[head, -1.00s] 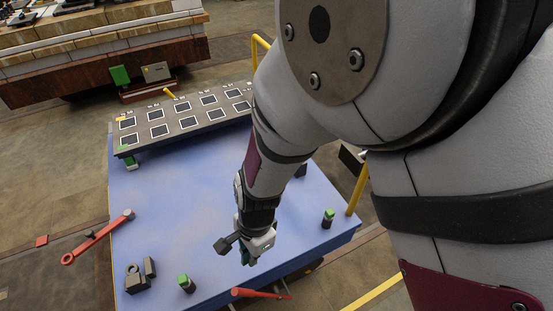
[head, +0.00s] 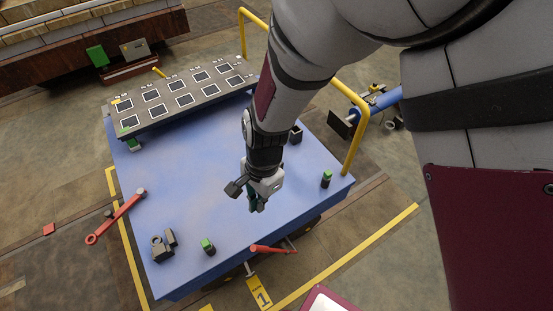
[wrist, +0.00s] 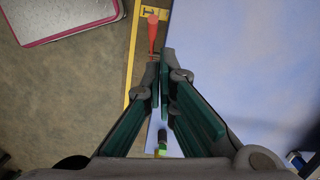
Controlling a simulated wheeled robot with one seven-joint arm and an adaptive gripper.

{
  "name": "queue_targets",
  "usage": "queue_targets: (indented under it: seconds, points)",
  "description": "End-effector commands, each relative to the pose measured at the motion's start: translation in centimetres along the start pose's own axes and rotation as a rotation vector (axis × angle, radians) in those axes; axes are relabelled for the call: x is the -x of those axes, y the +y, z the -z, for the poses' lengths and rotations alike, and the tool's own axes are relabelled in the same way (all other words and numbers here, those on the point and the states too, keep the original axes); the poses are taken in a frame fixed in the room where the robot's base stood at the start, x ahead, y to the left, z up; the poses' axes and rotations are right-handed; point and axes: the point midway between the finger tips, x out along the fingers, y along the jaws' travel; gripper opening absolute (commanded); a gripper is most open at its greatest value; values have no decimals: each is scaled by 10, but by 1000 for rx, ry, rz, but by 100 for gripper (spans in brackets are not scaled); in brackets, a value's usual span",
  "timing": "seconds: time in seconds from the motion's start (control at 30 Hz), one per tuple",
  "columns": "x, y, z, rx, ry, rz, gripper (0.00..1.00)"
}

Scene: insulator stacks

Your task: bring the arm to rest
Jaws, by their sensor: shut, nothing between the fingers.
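My gripper (head: 257,203) hangs fingers-down above the front part of a blue table (head: 200,185). In the wrist view my gripper (wrist: 160,65) shows its two green-padded fingers brought together at the tips, with nothing held. My arm comes in from the upper right of the head view. A small green-topped black piece (wrist: 161,150) shows between the finger bases in the wrist view.
A black panel of white-edged squares (head: 180,97) lies at the table's back. Green-topped pieces (head: 207,246) (head: 326,178), dark blocks (head: 163,245) and red handles (head: 117,215) (head: 272,249) are around the table. A yellow rail (head: 357,130) stands at the right.

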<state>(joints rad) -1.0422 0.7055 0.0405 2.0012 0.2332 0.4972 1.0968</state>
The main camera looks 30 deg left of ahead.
Motion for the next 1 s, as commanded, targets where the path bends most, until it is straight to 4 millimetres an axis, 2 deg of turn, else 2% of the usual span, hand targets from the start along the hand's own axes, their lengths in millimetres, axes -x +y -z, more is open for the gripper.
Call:
queue_targets:
  seconds: [0.37, 0.47, 0.57, 0.67, 0.8, 1.0]
  points:
    - [1, 0, 0, 0, 0, 1, 0]
    - [13, 2, 7, 3, 4, 12, 0]
    - [46, 11, 24, 16, 17, 38, 0]
    - [93, 30, 47, 38, 39, 73, 0]
    - [160, 71, 77, 75, 84, 116, 0]
    - [241, 143, 102, 121, 166, 156, 0]
